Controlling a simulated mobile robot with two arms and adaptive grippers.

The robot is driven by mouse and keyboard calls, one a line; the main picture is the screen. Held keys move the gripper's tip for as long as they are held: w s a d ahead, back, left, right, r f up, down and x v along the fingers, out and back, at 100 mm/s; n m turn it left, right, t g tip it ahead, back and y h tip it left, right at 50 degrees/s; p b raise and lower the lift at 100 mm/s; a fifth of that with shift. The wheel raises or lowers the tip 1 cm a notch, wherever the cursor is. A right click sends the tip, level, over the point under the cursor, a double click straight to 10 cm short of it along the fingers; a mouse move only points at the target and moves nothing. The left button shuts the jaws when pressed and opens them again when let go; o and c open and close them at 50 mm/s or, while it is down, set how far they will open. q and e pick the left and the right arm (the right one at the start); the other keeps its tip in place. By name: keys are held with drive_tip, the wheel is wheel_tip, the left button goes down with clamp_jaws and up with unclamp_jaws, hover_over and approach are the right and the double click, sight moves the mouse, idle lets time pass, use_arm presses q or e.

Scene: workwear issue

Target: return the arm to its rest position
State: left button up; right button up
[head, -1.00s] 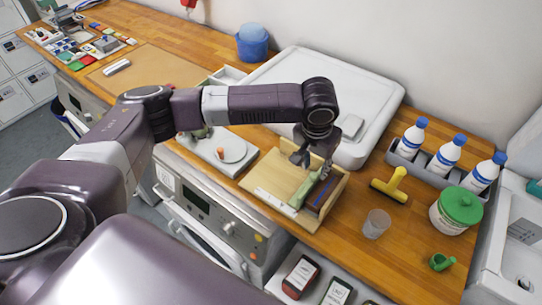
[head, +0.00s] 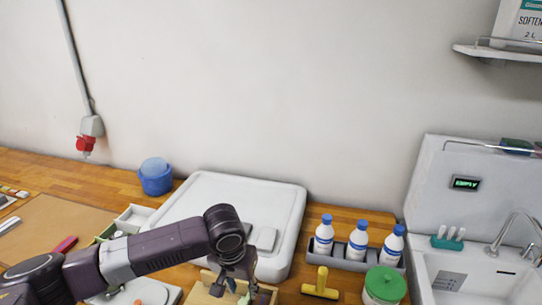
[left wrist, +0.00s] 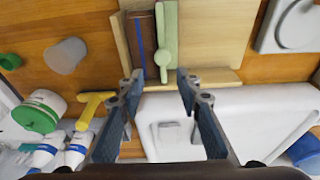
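My left arm reaches in from the left in the head view. Its gripper (head: 234,287) points down over a light wooden tray (head: 262,297) near the bottom edge. In the left wrist view the two fingers of the left gripper (left wrist: 160,78) stand apart with nothing between them. Beyond the fingertips lie a pale green item (left wrist: 170,25) and a dark brown item with a blue stripe (left wrist: 141,30) in the wooden tray (left wrist: 220,25). My right gripper is in neither view.
A large white lidded box (head: 285,225) stands behind the gripper. To the right are a grey rack with several blue-capped bottles (head: 360,248), a yellow T-shaped tool (head: 320,286), a green-lidded tub (head: 384,287) and a sink (head: 485,280). A blue bucket (head: 156,180) stands at the back.

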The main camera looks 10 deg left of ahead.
use_arm(q)
drive_tip(key=s+d+f+m+h, duration=0.3)
drive_tip(key=s+d+f+h, duration=0.15)
drive_tip(key=s+d, duration=0.8)
drive_tip(key=s+a+f+n+t+y, duration=0.1)
drive_tip(key=s+a+f+y, duration=0.15)
drive_tip(key=s+a, duration=0.6)
drive_tip(key=s+a+f+n+y, duration=0.25)
drive_tip(key=s+a, duration=0.35)
drive_tip(key=a, duration=0.6)
wheel_tip(320, 180, down, 35)
drive_tip(key=s+g+b, duration=0.1)
drive_tip(key=s+b, duration=0.1)
drive_tip(key=b, duration=0.6)
drive_tip(key=s+a+f+b, duration=0.1)
drive_tip(key=s+f+b, duration=0.2)
drive_tip(key=s+f, duration=0.5)
drive_tip(key=s+a+f+m+g+b, duration=0.1)
drive_tip(key=s+f+b, duration=0.2)
drive_tip(key=s+f, duration=0.5)
wheel_tip(320, 180, down, 5)
drive_tip(key=shift+s+f, duration=0.2)
drive_tip(key=shift+s, duration=0.1)
drive_tip(key=shift+a, duration=0.1)
